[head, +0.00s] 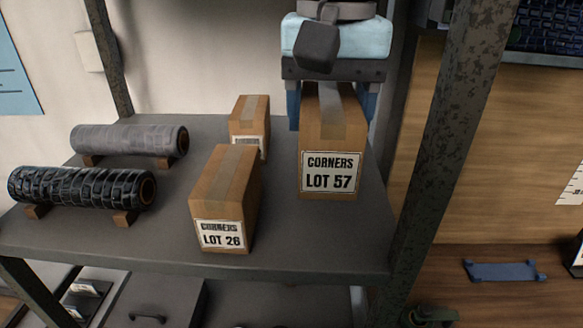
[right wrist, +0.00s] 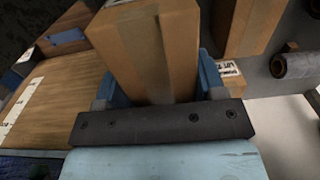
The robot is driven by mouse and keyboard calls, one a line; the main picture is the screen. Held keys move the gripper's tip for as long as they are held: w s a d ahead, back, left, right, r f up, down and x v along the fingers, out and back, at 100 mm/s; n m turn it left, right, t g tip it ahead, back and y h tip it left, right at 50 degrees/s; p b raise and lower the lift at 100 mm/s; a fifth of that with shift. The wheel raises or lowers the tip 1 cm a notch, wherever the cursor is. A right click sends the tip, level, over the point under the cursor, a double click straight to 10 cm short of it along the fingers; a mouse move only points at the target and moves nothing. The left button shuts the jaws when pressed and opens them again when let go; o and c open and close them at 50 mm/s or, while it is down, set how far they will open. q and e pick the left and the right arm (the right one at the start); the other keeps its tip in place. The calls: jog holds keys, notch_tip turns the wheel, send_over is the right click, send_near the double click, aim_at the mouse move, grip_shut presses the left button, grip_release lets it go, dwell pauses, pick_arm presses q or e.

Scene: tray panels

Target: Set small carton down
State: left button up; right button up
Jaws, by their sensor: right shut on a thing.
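A small brown carton (head: 330,140) labelled "CORNERS LOT 57" is at the right side of the grey shelf. My right gripper (head: 332,105) is over its far end, with blue fingers on both sides of it. In the right wrist view the carton (right wrist: 150,45) sits between the two fingers (right wrist: 155,85), which are shut on it. The carton looks upright; I cannot tell whether its underside touches the shelf. A second carton (head: 225,195), labelled "LOT 26", stands to its left. My left gripper does not show.
A third carton (head: 249,122) stands behind the LOT 26 one. Two rolls, one grey (head: 130,140) and one black (head: 80,187), lie on wooden cradles at the left. A dark shelf post (head: 447,150) rises close on the right. The shelf's front right (head: 320,240) is bare.

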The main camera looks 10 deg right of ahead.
notch_tip(320, 180, down, 9)
jog(key=shift+r+b, duration=0.15)
jog(key=shift+b, duration=0.15)
jog(key=o, duration=1.1)
jog(key=shift+c, duration=0.2)
notch_tip(320, 180, up, 12)
jog(key=shift+r+p, duration=0.1)
jog(key=shift+p, duration=0.4)
